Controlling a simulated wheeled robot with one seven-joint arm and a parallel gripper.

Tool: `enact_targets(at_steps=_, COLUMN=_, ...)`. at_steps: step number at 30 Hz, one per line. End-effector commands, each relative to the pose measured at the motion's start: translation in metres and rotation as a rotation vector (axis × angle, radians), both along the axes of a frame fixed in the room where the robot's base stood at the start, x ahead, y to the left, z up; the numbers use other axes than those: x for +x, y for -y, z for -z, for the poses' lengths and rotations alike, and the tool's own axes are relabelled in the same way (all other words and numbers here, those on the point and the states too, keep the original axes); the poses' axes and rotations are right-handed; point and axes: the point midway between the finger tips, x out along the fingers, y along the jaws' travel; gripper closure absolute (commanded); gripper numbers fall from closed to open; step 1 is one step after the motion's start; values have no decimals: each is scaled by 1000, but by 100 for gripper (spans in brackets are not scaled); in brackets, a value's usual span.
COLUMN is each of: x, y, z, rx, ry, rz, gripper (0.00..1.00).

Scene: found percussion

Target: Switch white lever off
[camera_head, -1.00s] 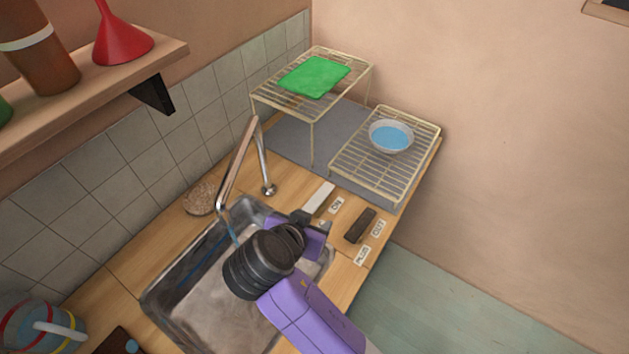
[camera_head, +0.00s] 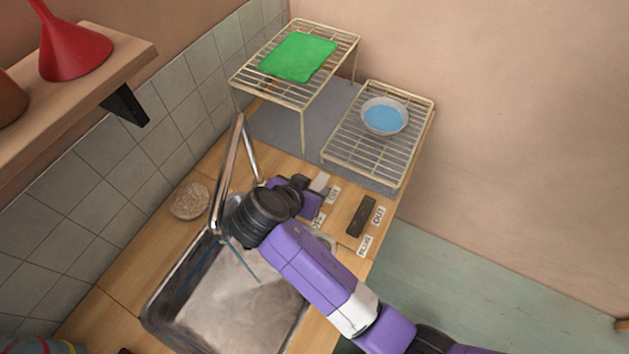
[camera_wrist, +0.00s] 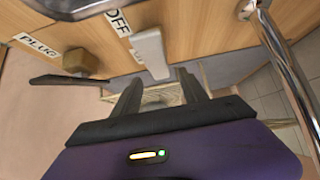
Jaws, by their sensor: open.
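The white lever (camera_wrist: 150,52) shows in the wrist view on the wooden counter, beside the "OFF" label (camera_wrist: 119,21). In the head view only part of the white lever (camera_head: 320,182) shows, just beyond my gripper. My gripper (camera_wrist: 160,92) is open and empty, with its two dark fingers apart just below the lever's end in the wrist picture. I cannot tell whether a finger touches the lever. In the head view my gripper (camera_head: 300,184) is at the right of the tap, its fingertips partly hidden by my wrist.
A dark brown lever (camera_head: 361,216) with "PLUG" and "OUT" labels stands right of the white one. The metal tap (camera_head: 232,165) rises close on the left, above the sink (camera_head: 160,304). Wire racks (camera_head: 405,165) stand behind, holding a green cloth (camera_head: 298,57) and a bowl (camera_head: 384,117).

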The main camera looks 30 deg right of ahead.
Motion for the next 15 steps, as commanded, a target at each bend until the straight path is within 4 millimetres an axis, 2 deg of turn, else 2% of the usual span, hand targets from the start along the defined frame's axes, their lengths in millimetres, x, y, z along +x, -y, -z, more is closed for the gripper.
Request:
enact_targets(at_steps=6, x=9, y=12, z=14, rx=-1, ry=-2, rz=1, gripper=49)
enact_targets(at_steps=15, x=10, y=14, z=17, rx=0, ry=1, rz=-1, gripper=49)
